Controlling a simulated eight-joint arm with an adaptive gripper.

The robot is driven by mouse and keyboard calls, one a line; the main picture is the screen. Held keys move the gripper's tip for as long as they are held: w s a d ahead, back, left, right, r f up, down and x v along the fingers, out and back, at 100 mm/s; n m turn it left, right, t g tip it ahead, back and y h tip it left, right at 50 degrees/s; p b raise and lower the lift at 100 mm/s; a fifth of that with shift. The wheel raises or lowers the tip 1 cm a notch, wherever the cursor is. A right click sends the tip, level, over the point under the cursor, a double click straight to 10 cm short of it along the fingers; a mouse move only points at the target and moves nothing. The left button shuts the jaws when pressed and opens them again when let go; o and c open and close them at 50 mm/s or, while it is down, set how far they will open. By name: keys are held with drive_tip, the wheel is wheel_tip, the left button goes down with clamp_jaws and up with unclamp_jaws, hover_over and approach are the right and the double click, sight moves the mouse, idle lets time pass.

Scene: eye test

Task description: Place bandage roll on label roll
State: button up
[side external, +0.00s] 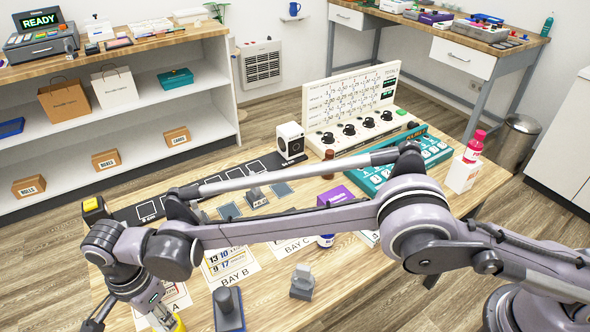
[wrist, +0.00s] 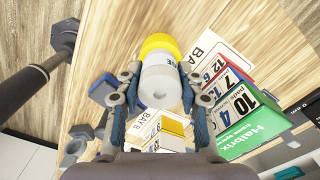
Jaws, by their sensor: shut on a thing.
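In the side external view, my gripper (side external: 150,316) is low at the lower left, over the table's near left corner. A yellow and white piece (side external: 179,323) shows beside the fingers, cut by the frame edge. I cannot pick out the label roll with certainty.
The wrist view shows a green numbered box (wrist: 240,122) to the right and a yellow-and-white box (wrist: 174,130) below the fingers. On the table are the BAY B card (side external: 230,265), a grey handled block (side external: 228,308) and a grey stand (side external: 302,283). A white panel (side external: 350,105) stands behind.

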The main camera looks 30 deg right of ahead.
drive_tip(key=shift+f, duration=0.1)
drive_tip(key=o, duration=0.9)
drive_tip(key=shift+o, duration=0.2)
wheel_tip(320, 180, up, 12)
drive_tip(key=w+d+r+n+t+y, duration=0.15)
drive_tip(key=d+r, duration=0.25)
drive_tip(key=d, duration=0.5)
drive_tip(key=w+d+r+n, duration=0.2)
drive_tip(key=w+d+r, duration=0.15)
drive_tip(key=d, duration=0.65)
drive_tip(key=w+d+r+n+t, duration=0.1)
drive_tip(key=d+r+n, duration=0.1)
drive_tip(key=d+r, duration=0.5)
drive_tip(key=s+d+f+n+t, duration=0.1)
drive_tip(key=s+d+f+n, duration=0.15)
drive_tip(key=d, duration=0.65)
drive_tip(key=s+d+f+n+t, duration=0.15)
drive_tip(key=s+d, duration=0.25)
drive_tip(key=d, duration=0.4)
drive_tip(key=s+d+f+n+t+h, duration=0.1)
drive_tip(key=s+d+f+n+t, duration=0.1)
drive_tip(key=s+d+f, duration=0.4)
drive_tip(key=s+d, duration=0.3)
drive_tip(key=shift+d, duration=0.35)
